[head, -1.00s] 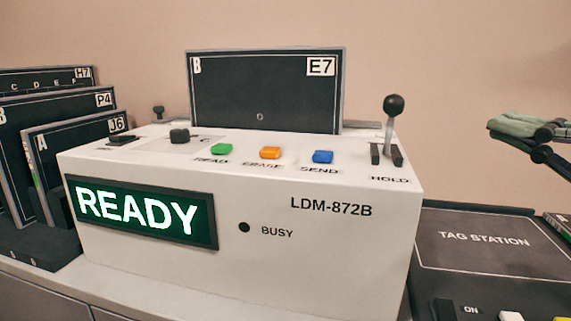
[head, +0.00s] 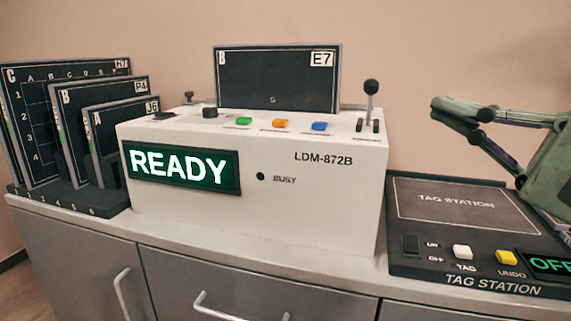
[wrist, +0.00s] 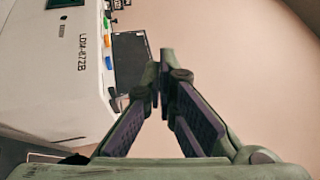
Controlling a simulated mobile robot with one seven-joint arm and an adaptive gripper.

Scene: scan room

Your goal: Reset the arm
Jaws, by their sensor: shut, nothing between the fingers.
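My gripper (head: 447,112) is at the right of the head view, shut and empty, its fingers pointing left. It appears above the tag station and to the right of the white LDM-872B machine (head: 250,215). In the wrist view the fingertips (wrist: 162,78) meet, with bare wall behind them. The machine (wrist: 50,105) also shows there, sideways at the left. Its display (head: 180,167) reads READY and the BUSY lamp (head: 260,177) is dark. A dark plate marked E7 (head: 275,82) stands upright at the machine's back. The rest of my arm is cut off.
The tag station (head: 450,210) lies on the counter right of the machine, its small display (head: 550,265) partly cut off. A rack at the left holds plates H7 (head: 35,130), P4 (head: 65,130) and J6 (head: 110,125). The HOLD lever (head: 371,95) stands upright. Grey drawers are below.

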